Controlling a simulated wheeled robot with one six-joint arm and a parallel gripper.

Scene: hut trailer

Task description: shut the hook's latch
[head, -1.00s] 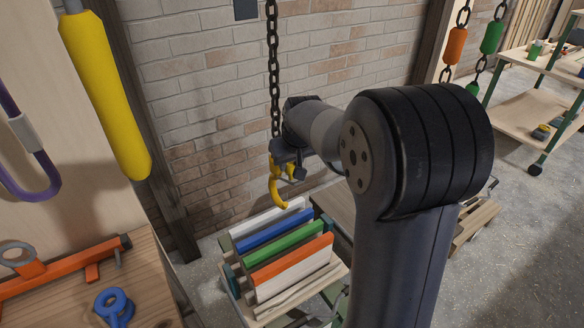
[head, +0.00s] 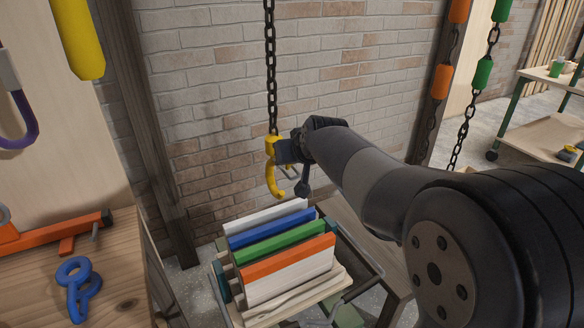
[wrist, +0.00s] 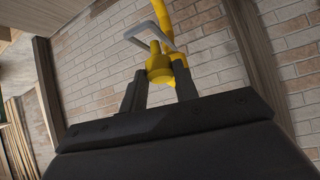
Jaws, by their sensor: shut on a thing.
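The yellow hook (head: 272,182) hangs from a dark chain (head: 271,70) in front of the brick wall. Its curved lower part also shows at the top of the wrist view (wrist: 195,32). The latch (wrist: 138,31) is a thin grey wire loop. It sticks out to the side of the hook and looks apart from the hook's tip, though it is small in the head view. My gripper (head: 284,150) is at the hook's upper part, above the latch. In the wrist view its two fingers (wrist: 160,88) stand on either side of the yellow upper part, which hides the contact.
A rack with white, blue, green and orange boards (head: 285,250) stands below the hook. A wooden bench (head: 120,285) with a blue ring tool (head: 75,285) is at left. Chains with orange and green sleeves (head: 482,73) hang at right.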

